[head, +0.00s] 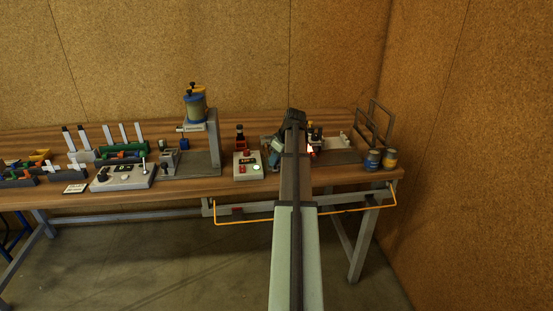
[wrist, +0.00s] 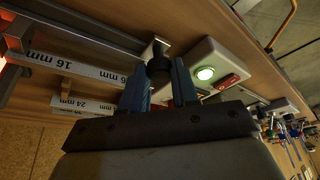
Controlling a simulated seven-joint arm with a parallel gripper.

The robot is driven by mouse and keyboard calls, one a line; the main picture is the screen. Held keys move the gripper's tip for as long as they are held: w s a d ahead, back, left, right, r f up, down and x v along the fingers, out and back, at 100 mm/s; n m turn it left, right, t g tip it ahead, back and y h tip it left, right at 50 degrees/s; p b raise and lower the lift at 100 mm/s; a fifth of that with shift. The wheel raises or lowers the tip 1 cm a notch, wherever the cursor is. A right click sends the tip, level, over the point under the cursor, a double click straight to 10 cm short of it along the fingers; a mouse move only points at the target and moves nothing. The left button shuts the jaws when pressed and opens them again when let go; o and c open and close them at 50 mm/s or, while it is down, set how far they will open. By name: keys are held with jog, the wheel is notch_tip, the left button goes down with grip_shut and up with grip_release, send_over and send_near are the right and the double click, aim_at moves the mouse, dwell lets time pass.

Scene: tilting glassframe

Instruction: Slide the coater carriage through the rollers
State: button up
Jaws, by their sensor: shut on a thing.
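My gripper (wrist: 159,78) shows in the wrist view with its two blue fingers on either side of a round black knob (wrist: 158,62), and it is shut on the knob. The knob sits near the end of a metal rail (wrist: 85,22); whether it belongs to the coater carriage I cannot tell. Strips marked 16 mm (wrist: 70,65) and 24 mm (wrist: 85,104) lie left of the fingers. In the head view my arm covers most of this spot, and only a blue part of my gripper (head: 273,155) shows. The carriage and rollers cannot be made out clearly.
A control box (head: 247,166) with a lit button stands left of my gripper on the wooden bench (head: 215,186). Two cans (head: 373,160) and a wire frame (head: 374,124) are at the right end. A press-like stand (head: 214,145) and racks (head: 122,150) stand farther left.

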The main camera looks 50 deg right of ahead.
grip_shut()
jog(key=shift+s+d, duration=0.1)
jog(key=shift+d, duration=0.05)
jog(key=s+d, duration=1.5)
jog(key=shift+s+d, duration=0.15)
jog(key=shift+s, duration=0.05)
jog(key=o, duration=0.6)
grip_release()
jog(key=shift+r, duration=0.15)
jog(key=v, duration=1.3)
jog(key=shift+s+r, duration=0.2)
